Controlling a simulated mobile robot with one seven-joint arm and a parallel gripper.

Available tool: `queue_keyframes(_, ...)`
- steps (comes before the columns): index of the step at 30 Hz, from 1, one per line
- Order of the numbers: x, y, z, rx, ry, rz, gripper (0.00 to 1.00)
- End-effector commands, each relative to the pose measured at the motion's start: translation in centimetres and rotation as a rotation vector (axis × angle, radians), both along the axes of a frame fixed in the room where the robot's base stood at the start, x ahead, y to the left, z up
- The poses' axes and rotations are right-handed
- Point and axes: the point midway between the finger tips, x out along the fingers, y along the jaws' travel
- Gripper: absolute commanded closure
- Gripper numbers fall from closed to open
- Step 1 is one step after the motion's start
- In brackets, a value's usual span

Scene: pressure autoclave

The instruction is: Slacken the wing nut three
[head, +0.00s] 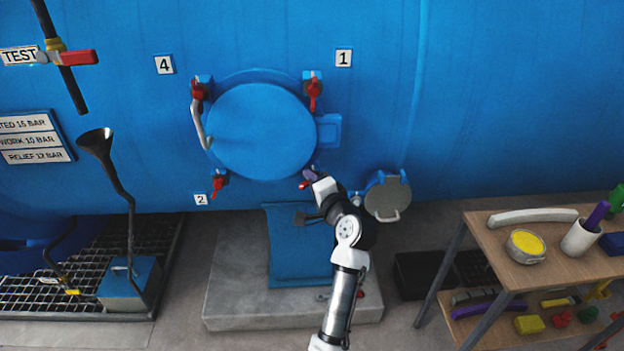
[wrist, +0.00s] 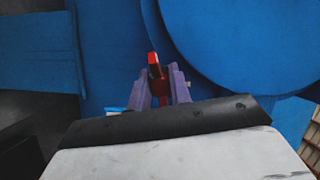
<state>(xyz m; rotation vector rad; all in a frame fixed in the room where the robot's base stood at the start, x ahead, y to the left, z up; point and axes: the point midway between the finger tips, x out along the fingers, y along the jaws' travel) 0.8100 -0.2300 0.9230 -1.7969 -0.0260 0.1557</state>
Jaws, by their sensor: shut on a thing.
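The round blue hatch door (head: 262,132) is on the blue vessel wall, with red wing nuts around it. Wing nut three is the red one at the lower right (head: 304,185); its own number label is hidden or not readable in the head view. My gripper (head: 311,175) is at it, mostly covering it. In the wrist view my gripper's purple fingers (wrist: 163,88) are shut on the red wing nut (wrist: 154,66), whose wing stands up between them. The hatch door's edge (wrist: 240,40) is at the upper right there.
Other red wing nuts are at label 1 (head: 314,92), label 4 (head: 198,92) and label 2 (head: 217,184). A grey round cap (head: 388,199) sits right of my arm. A wooden table (head: 490,245) with tools stands at the right.

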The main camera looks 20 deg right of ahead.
Motion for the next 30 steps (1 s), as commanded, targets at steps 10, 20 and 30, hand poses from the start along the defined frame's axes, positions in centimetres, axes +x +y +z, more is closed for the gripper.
queue_keyframes(10,-0.05,-0.01,-0.01,-0.315,0.094,0.001,1.0)
queue_keyframes(20,-0.05,-0.05,-0.2,-0.577,0.17,0.002,1.0)
queue_keyframes(30,-0.07,-0.08,-0.28,-0.728,0.212,0.001,1.0)
